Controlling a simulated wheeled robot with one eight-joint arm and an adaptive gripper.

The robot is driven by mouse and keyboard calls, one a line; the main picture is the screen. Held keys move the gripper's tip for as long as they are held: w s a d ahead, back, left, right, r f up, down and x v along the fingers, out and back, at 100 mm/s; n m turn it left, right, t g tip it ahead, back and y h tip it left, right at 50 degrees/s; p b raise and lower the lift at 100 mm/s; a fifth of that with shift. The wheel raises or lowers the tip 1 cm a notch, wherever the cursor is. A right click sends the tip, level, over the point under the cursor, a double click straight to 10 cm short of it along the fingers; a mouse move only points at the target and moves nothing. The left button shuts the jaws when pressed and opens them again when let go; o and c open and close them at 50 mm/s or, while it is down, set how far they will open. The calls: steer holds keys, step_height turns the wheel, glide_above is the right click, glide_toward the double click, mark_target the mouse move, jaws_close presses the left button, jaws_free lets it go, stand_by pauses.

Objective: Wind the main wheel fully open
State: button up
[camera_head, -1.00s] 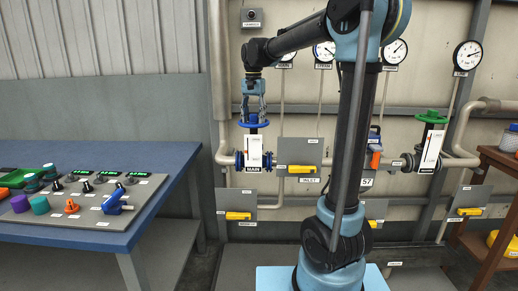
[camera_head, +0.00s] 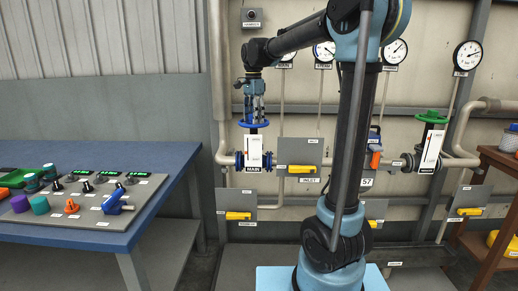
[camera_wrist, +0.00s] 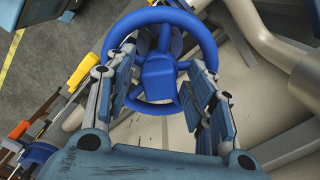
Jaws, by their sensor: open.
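The main wheel (camera_head: 254,124) is a blue handwheel lying flat on top of the valve above the MAIN label (camera_head: 255,169). A white indicator plate (camera_head: 255,151) with a red mark stands below it. My gripper (camera_head: 254,116) points down just above the wheel. In the wrist view the blue wheel (camera_wrist: 160,52) shows its ring, spokes and hub, and my open gripper fingers (camera_wrist: 158,85) stand on either side of the near part of the wheel. I cannot tell whether they touch it.
A green handwheel (camera_head: 432,117) sits on another valve at the right. Yellow-handled panels (camera_head: 237,216) and pipes (camera_head: 222,157) are close below and beside the main valve. A blue bench (camera_head: 150,158) with a control panel stands at the left.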

steer(key=shift+m, duration=2.5)
steer(key=c, duration=0.9)
steer(key=n, duration=0.7)
steer(key=shift+n, duration=0.3)
steer(key=n, duration=0.6)
steer(key=shift+w+n, duration=0.1)
steer(key=shift+n, duration=0.3)
steer(key=n, duration=0.3)
steer(key=shift+n, duration=1.3)
